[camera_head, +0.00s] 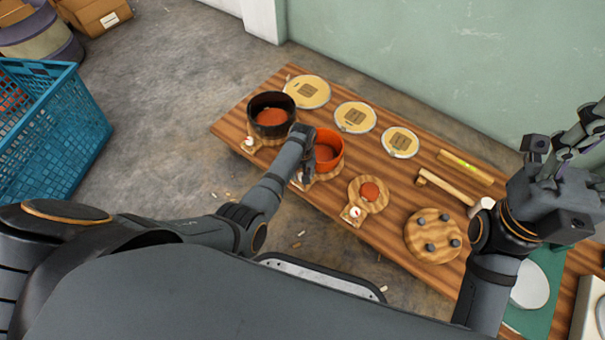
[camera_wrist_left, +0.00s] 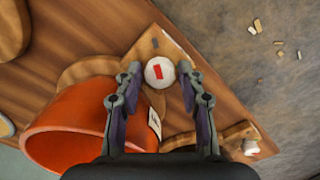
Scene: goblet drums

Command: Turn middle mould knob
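The middle mould is an orange-red round pot (camera_head: 328,148) on a wooden base, between a black pot and a small wooden piece with a red disc. In the left wrist view the orange pot (camera_wrist_left: 65,130) lies left of the fingers. Its white knob with a red mark (camera_wrist_left: 160,72) sits on the base, between the fingertips. My left gripper (camera_head: 306,175) is over this knob, and it also shows in the left wrist view (camera_wrist_left: 160,75), open with a finger on each side. Firm contact cannot be told. My right gripper (camera_head: 580,135) is raised at the right, open and empty.
A black pot (camera_head: 271,115) with its own white knob (camera_head: 248,144) stands left. A smaller base with a knob (camera_head: 354,214) and a round board with dark pegs (camera_head: 433,236) stand right. Yellow discs, a mallet (camera_head: 448,187) and a level (camera_head: 466,167) lie behind on the wooden table.

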